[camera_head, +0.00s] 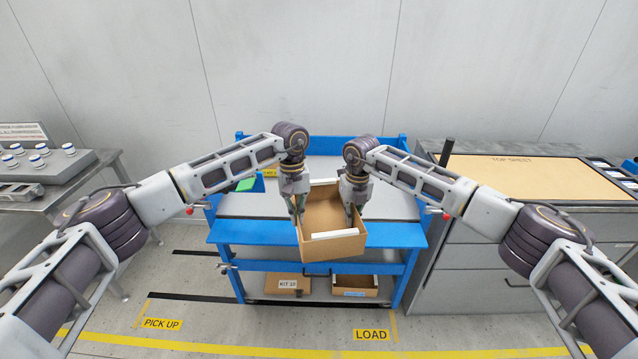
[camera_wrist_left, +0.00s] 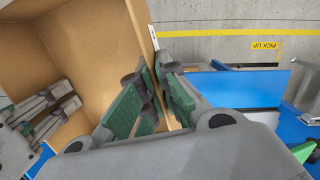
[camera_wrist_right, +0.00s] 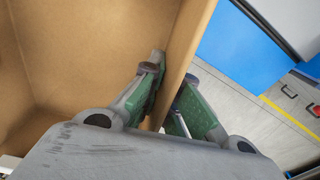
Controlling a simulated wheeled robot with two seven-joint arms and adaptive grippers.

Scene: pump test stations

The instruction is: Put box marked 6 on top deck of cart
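An open cardboard box (camera_head: 333,247) is between my two grippers, in front of and above the cart's top deck (camera_head: 255,206); it hides part of the deck's front edge. No number is readable on it. My left gripper (camera_head: 297,205) straddles its left wall, and the left wrist view shows that wall between the green-padded fingers (camera_wrist_left: 158,92). My right gripper (camera_head: 349,208) straddles the right wall, also between its fingers in the right wrist view (camera_wrist_right: 170,100). Both look shut on the walls. Whether the box touches the deck I cannot tell.
The cart's lower shelf (camera_head: 322,289) holds a flat box marked KIT (camera_head: 287,285) and an open box (camera_head: 354,286). A green item (camera_head: 246,184) lies at the deck's left back. A cabinet (camera_head: 475,248) stands right, a bench (camera_head: 75,190) left. Floor labels read PICK UP and LOAD.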

